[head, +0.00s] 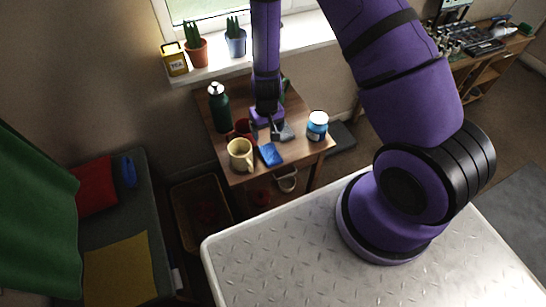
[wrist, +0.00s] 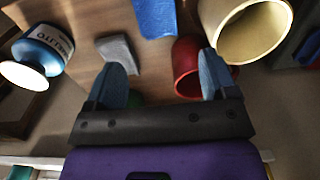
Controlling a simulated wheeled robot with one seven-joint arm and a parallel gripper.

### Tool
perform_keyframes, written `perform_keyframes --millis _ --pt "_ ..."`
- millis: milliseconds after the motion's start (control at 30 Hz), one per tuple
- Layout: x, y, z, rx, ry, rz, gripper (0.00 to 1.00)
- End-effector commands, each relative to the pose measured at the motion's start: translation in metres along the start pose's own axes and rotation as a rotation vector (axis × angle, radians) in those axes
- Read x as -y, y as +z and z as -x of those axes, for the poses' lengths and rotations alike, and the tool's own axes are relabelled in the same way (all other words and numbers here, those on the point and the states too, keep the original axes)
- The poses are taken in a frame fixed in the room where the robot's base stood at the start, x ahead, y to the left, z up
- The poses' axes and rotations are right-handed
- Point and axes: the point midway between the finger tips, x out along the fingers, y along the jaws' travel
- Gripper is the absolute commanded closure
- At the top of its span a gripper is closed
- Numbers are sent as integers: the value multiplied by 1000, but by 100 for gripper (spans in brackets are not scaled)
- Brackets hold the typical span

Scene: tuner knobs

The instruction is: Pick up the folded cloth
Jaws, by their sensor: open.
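A flat blue piece (head: 270,154) lies at the front of the small wooden table (head: 246,178). A small grey piece (head: 283,132) lies behind it, beside my gripper (head: 267,122). I cannot tell for certain which of the two is the folded cloth. In the wrist view, the grey piece (wrist: 120,53) is just beyond the left fingertip, and the blue piece (wrist: 155,17) is farther up, between the fingers' lines. My gripper (wrist: 165,65) is open, its blue fingers wide apart with nothing held between them. It hangs over the table's middle; its height is unclear.
A red mug (wrist: 186,68) is close to the right finger. Potted cacti (head: 196,50) stand on the windowsill. A basket (head: 201,205) is beside the table.

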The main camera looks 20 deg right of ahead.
Motion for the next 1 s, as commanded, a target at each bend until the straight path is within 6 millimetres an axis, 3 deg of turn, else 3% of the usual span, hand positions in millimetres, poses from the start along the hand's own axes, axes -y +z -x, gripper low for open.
perform_keyframes --millis 500,767,1000 --pt "-1 4 -57 9 8 -2 21" --pt "-2 5 -70 7 8 -1 21" --pt "-5 8 -99 10 7 -2 21"
